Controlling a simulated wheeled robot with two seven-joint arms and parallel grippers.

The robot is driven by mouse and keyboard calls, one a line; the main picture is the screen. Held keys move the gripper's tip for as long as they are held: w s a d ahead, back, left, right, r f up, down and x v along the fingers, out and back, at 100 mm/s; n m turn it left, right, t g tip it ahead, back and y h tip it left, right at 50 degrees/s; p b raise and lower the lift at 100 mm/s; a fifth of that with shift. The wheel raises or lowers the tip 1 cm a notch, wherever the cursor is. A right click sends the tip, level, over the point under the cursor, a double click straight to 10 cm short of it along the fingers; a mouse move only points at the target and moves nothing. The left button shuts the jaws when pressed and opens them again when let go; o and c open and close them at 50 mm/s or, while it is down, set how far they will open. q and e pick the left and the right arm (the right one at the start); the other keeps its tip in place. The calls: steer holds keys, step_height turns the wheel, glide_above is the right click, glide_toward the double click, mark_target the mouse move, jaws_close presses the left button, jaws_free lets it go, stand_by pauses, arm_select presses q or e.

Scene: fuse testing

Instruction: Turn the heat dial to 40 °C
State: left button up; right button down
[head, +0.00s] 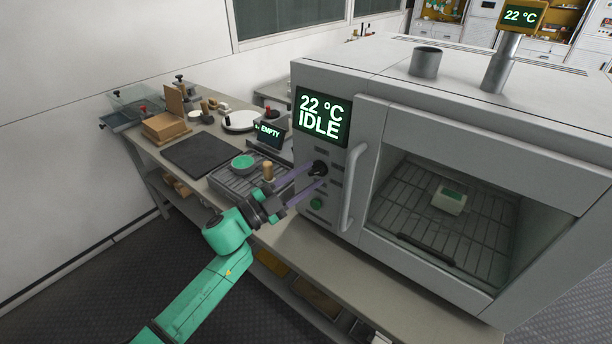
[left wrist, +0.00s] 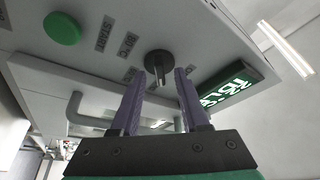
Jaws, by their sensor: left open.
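The heat dial (head: 319,168) is a dark round knob on the oven's front panel, below the display (head: 322,116) reading 22 °C IDLE. In the left wrist view the dial (left wrist: 158,65) shows with a narrow grip bar, centred between my purple fingertips. My left gripper (head: 312,175) is open and empty, its fingers pointing at the panel close to the dial. I cannot tell whether the tips reach around the bar. The display also shows in the left wrist view (left wrist: 232,84). My right gripper is in neither view.
A green button (head: 316,204) sits below the dial. The oven door handle (head: 355,187) stands out just right of it. A block with a green top (head: 449,200) lies on the rack behind the glass. A tray (head: 232,184) and a small EMPTY screen (head: 268,131) stand left.

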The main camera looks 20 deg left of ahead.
arm_select(q)
steer(key=shift+c, duration=0.6)
jaws_close()
steer(key=shift+a+m+g, duration=0.1)
steer(key=shift+m+g, duration=0.4)
steer(key=shift+m, duration=0.5)
steer(key=shift+o, duration=0.6)
jaws_free()
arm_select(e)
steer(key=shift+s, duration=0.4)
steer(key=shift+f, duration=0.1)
arm_select(q)
steer(key=b+v, duration=0.4)
steer(key=v, duration=1)
steer(key=shift+s, duration=0.2)
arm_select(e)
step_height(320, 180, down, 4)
